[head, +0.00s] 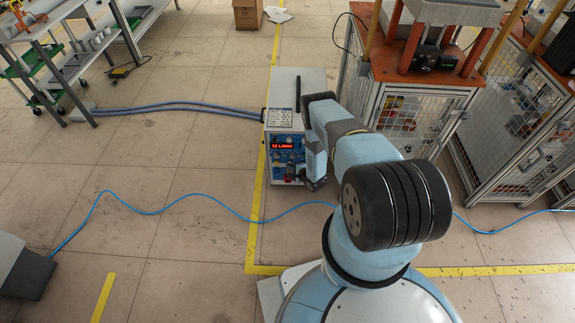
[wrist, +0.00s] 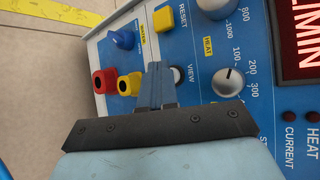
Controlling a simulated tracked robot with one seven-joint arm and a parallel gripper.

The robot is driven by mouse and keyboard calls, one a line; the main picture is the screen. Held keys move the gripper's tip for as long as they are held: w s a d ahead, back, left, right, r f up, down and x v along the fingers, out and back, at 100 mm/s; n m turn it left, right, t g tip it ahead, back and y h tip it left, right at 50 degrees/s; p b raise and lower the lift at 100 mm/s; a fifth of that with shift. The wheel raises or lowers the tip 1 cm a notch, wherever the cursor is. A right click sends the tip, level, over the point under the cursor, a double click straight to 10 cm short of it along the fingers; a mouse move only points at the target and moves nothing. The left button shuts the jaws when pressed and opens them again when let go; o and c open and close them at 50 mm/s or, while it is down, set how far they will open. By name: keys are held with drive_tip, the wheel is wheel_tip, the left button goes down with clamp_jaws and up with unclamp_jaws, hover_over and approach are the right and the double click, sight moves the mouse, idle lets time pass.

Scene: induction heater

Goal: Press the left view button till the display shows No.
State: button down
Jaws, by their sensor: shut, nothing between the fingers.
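The induction heater (head: 283,172) stands on the floor with its blue control panel facing me. Its display (head: 282,146) shows red text that looks like "12 L/Min"; part of it shows rotated in the wrist view (wrist: 307,30). In the wrist view a pale round button (wrist: 178,74) sits beside the VIEW label (wrist: 190,74), partly hidden by my fingers. My gripper (wrist: 157,68) is shut and empty, its tips over the panel right beside that button. I cannot tell whether they touch it. In the head view my arm covers the panel's right part.
A blue cable (head: 150,212) crosses the floor. A caged bench (head: 410,110) stands close at the right.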

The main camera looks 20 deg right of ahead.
drive_tip(key=shift+s, duration=0.15)
drive_tip(key=shift+s+a, duration=0.2)
drive_tip(key=shift+s, duration=0.45)
drive_tip(key=s, duration=0.1)
drive_tip(key=s+a, duration=0.1)
drive_tip(key=s, duration=0.2)
drive_tip(key=shift+s+a, duration=0.3)
drive_tip(key=shift+s, duration=0.05)
idle(0.6)
drive_tip(key=shift+s, duration=0.15)
